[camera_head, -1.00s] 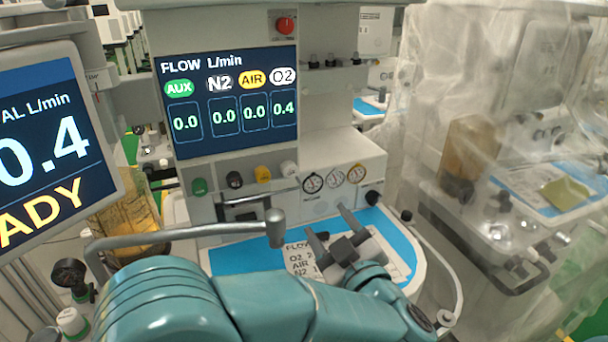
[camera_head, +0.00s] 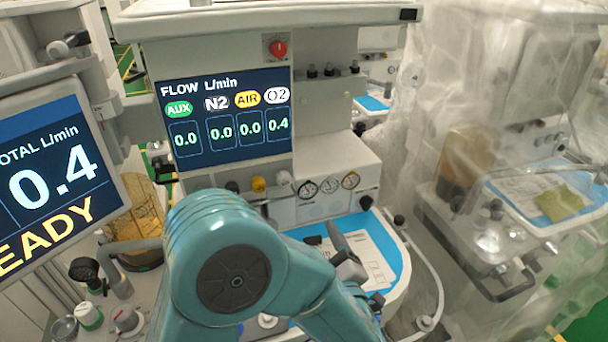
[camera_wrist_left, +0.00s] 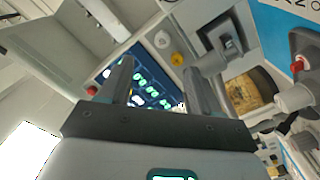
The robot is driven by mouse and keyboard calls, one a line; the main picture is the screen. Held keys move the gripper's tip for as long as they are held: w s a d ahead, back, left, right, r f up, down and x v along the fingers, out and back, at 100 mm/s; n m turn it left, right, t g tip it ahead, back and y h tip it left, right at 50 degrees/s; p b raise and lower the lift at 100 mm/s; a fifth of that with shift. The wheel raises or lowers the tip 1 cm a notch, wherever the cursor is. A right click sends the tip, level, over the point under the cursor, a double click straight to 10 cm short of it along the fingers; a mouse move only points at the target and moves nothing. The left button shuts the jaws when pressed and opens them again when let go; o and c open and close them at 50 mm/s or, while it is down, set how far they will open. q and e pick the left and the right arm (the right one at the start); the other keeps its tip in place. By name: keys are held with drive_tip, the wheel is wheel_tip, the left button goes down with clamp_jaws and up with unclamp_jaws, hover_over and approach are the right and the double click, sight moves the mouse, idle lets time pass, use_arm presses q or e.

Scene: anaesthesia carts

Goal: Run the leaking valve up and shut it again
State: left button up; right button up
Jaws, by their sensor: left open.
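The flow display (camera_head: 225,120) reads 0.4 under O2 and 0.0 under AUX, N2 and AIR. Below it are a dark knob (camera_head: 232,187), a yellow knob (camera_head: 258,184) and a white knob (camera_head: 284,178); my arm hides the green one. My left gripper (camera_head: 323,236) is open and empty over the blue worktop, right of and lower than the knobs, partly hidden by my arm. In the left wrist view its fingers (camera_wrist_left: 157,66) stand apart, with the white knob (camera_wrist_left: 162,40) and yellow knob (camera_wrist_left: 177,59) beyond them. My right gripper is not in view.
The side monitor (camera_head: 55,185) reads 0.4 and READY. Several round gauges (camera_head: 328,185) sit right of the knobs. A white card (camera_head: 365,258) lies on the blue worktop (camera_head: 383,232). A plastic-draped cart (camera_head: 500,190) stands at right. A red knob (camera_head: 278,48) is above the display.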

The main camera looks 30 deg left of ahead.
use_arm(q)
drive_tip(key=a+r, duration=0.1)
drive_tip(key=p, duration=0.5)
approach(286, 184)
drive_tip(key=shift+g, duration=0.3)
drive_tip(key=x, duration=0.9)
drive_tip(key=shift+d+r, duration=0.1)
drive_tip(key=shift+r, duration=0.1)
drive_tip(key=shift+w, duration=0.1)
drive_tip(key=c, duration=1)
